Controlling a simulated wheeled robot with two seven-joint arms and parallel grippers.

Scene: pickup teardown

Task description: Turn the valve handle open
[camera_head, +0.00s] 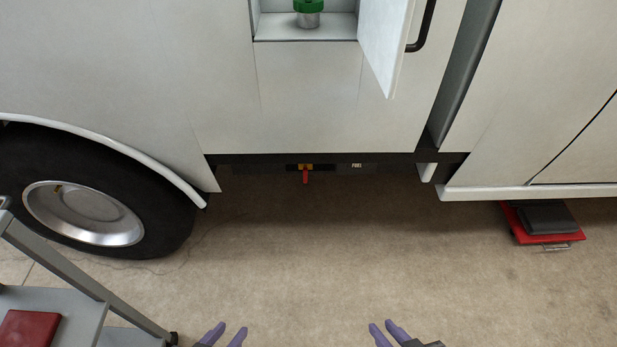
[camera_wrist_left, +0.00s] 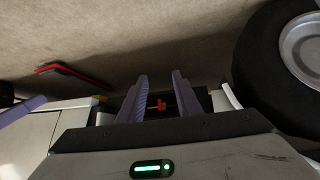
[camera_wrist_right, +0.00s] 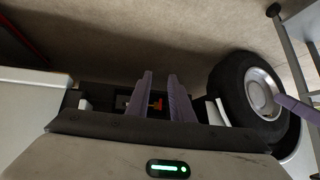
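The valve handle (camera_head: 306,178) is a small red lever under the lower edge of the white vehicle body, in the middle of the head view. It points down from an orange-yellow valve body (camera_head: 305,167). It also shows in the left wrist view (camera_wrist_left: 161,105) and the right wrist view (camera_wrist_right: 157,103), framed between the fingers. My left gripper (camera_head: 224,334) is open and empty at the bottom of the head view. My right gripper (camera_head: 383,334) is open and empty to its right. Both are well apart from the handle.
A wheel (camera_head: 88,215) is at the left. A grey cart (camera_head: 75,312) with a red item (camera_head: 28,332) stands front left. A hatch door (camera_head: 385,42) hangs open above, beside a green-capped part (camera_head: 309,12). A red creeper (camera_head: 543,222) lies right. The floor between is clear.

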